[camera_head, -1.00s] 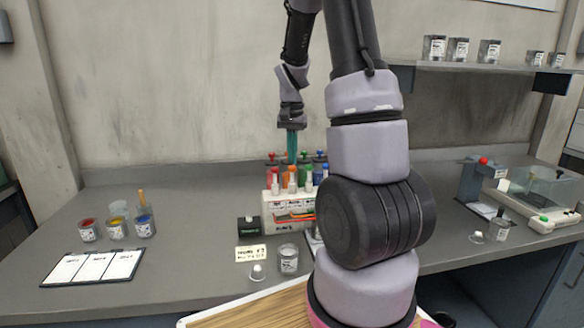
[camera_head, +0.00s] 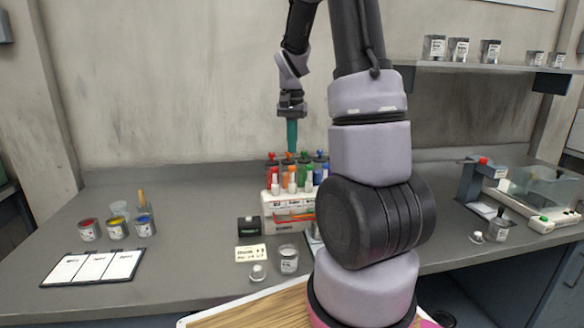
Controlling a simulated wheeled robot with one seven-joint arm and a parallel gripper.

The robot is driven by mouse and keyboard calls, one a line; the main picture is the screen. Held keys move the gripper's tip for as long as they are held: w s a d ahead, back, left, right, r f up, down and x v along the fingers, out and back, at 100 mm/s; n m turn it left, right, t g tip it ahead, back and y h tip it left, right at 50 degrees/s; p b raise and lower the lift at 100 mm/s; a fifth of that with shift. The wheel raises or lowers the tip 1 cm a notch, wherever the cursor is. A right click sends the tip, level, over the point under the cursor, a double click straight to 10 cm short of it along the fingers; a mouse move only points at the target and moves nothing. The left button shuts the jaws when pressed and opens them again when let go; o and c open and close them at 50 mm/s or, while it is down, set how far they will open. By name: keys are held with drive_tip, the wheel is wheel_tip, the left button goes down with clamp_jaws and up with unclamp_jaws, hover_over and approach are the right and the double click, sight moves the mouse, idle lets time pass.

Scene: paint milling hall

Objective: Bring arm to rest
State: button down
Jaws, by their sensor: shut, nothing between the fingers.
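My arm rises from the lower right of the view, bends over the top edge and comes back down to my gripper (camera_head: 292,148). My gripper is shut, with nothing seen between its teal fingers. It points down, its tips just above or in front of the colored bottle tops at the back of the rack; the exact gap is hard to tell. The white rack (camera_head: 285,211) holds several bottles with red, orange, green and blue caps. My arm hides part of the rack's right side and the bench behind it.
On the grey bench (camera_head: 185,255) are open paint cans (camera_head: 117,228) and a clipboard (camera_head: 93,267) at left. A jar (camera_head: 288,259), a small black box (camera_head: 249,226) and a note card (camera_head: 251,253) stand before the rack. A balance (camera_head: 545,195) is at right, under a shelf of cans (camera_head: 458,48).

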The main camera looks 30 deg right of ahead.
drive_tip(key=shift+r, duration=1.05)
drive_tip(key=s+a+r+n+t+y, duration=0.1)
drive_tip(key=s+a+r+n+t, duration=0.1)
drive_tip(key=s+a+r, duration=0.4)
drive_tip(key=s+a+r+n+t+y, duration=0.1)
drive_tip(key=s+a+r+n+t, duration=0.2)
drive_tip(key=s, duration=1)
drive_tip(key=a+r+t, duration=0.2)
drive_tip(key=a+r, duration=0.2)
drive_tip(key=r, duration=0.2)
drive_tip(key=shift+s+a, duration=0.2)
drive_tip(key=shift+s, duration=0.15)
